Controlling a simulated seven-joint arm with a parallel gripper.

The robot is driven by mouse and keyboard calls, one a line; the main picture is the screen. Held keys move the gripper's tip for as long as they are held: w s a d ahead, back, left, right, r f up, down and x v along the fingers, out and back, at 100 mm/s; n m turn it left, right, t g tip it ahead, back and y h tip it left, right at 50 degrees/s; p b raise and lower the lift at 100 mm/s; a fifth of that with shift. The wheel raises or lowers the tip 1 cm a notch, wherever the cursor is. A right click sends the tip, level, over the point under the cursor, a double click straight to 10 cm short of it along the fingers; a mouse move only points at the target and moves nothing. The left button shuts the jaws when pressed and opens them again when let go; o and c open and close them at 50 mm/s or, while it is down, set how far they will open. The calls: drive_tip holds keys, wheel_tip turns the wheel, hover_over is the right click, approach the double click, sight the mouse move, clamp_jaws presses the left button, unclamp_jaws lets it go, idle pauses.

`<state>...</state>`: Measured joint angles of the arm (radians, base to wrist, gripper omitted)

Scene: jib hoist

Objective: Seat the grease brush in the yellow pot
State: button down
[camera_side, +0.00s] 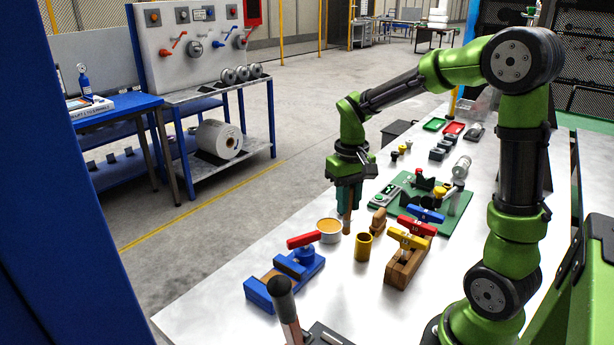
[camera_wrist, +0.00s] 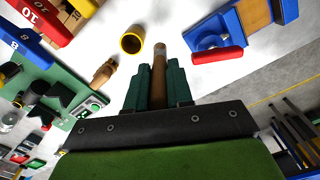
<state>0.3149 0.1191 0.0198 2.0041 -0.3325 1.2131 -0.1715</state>
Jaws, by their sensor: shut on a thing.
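The grease brush (camera_side: 347,222) has a slim brown wooden body and hangs upright below my gripper (camera_side: 349,197). In the wrist view the brush (camera_wrist: 159,63) sits between the teal fingers of my gripper (camera_wrist: 158,88), which are shut on it. The yellow pot (camera_side: 363,247) stands on the white table, apart from the brush, nearer the side camera and slightly right of it. In the wrist view the pot (camera_wrist: 123,43) is left of the brush tip, and its round mouth shows open. The brush's upper part is hidden by the fingers.
A white tin with tan contents (camera_side: 329,231) stands close left of the brush. A blue clamp with red handle (camera_side: 286,281) is at front left. A wooden block with yellow and red handles (camera_side: 405,266) is right of the pot. A small brown wooden piece (camera_side: 378,222) stands behind the pot.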

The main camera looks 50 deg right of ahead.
drive_tip(key=s+d+f, duration=0.2)
drive_tip(key=d+f, duration=0.2)
drive_tip(key=f, duration=0.1)
drive_tip(key=shift+s+f, duration=0.2)
drive_tip(key=shift+s, duration=0.2)
drive_tip(key=shift+d+f, duration=0.1)
drive_tip(key=shift+f, duration=1.35)
idle(1.4)
drive_tip(key=c, duration=0.7)
unclamp_jaws()
drive_tip(key=shift+r, duration=3.5)
